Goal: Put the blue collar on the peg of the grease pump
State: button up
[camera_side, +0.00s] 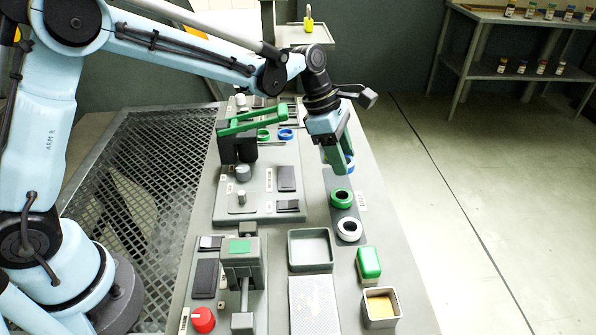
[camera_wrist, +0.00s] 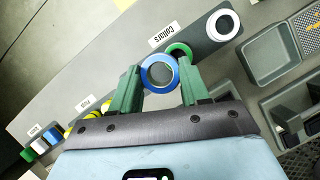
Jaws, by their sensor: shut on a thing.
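My gripper (camera_side: 338,168) is shut on the blue collar (camera_wrist: 160,88), seen between the two green fingers (camera_wrist: 160,86) in the wrist view. Upright pegs (camera_side: 241,196) stand on a grey plate to the left. A unit with a green lever (camera_side: 250,120) stands behind them. No readable label shows which is the grease pump.
A green collar (camera_side: 342,197) and a white collar (camera_side: 348,229) sit on the rack. An empty grey tray (camera_side: 311,268), a green block (camera_side: 368,262) and a red knob (camera_side: 203,319) are nearer.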

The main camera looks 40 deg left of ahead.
jog(key=s+d+r, duration=0.4)
jog(key=d, duration=0.1)
jog(key=n+t+y, duration=0.1)
jog(key=n+t, duration=0.1)
jog(key=n, duration=0.4)
send_over(240, 193)
jog(key=shift+a+r, duration=0.1)
jog(key=shift+r, duration=0.05)
jog(key=shift+s+a+f, duration=0.1)
jog(key=shift+f, duration=2.35)
jog(key=shift+f, duration=1.8)
jog(key=o, duration=1.2)
jog(key=shift+o, duration=0.4)
